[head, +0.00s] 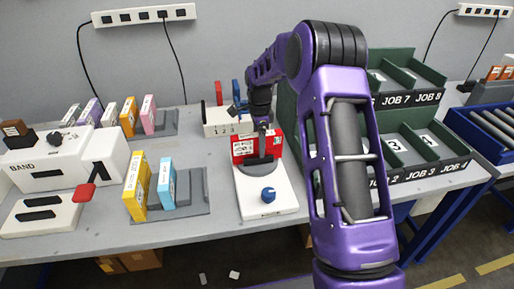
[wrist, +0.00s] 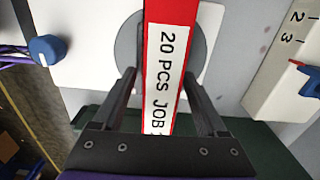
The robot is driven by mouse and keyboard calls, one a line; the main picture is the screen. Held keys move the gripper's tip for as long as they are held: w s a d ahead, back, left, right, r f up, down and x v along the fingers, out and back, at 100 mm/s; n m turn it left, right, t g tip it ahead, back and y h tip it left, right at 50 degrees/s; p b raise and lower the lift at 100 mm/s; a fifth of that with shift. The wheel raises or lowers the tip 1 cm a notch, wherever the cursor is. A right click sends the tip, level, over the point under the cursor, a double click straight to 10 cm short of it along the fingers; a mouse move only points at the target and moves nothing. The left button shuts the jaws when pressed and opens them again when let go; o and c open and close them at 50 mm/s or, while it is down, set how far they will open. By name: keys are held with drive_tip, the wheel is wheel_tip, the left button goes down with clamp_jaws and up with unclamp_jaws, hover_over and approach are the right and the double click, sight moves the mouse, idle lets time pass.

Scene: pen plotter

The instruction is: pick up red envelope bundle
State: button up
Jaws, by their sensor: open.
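The red envelope bundle (head: 243,149) has a white label and stands upright on a white device with a blue knob (head: 268,194). In the wrist view the red bundle (wrist: 172,50) shows its label reading "20 PCS JOB", with the end of the text cut off. My gripper (wrist: 161,82) is open, with one finger on each side of the bundle. Gaps show between the fingers and the bundle. In the head view my gripper (head: 262,133) is at the bundle, partly hidden by my arm.
Yellow (head: 136,186) and blue (head: 167,182) bundles stand on a grey rack left of the device. A white band machine (head: 62,165) is farther left. Green job bins (head: 425,142) stand to the right. A white numbered box (head: 222,122) is just behind.

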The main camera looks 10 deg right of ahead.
clamp_jaws()
idle(0.4)
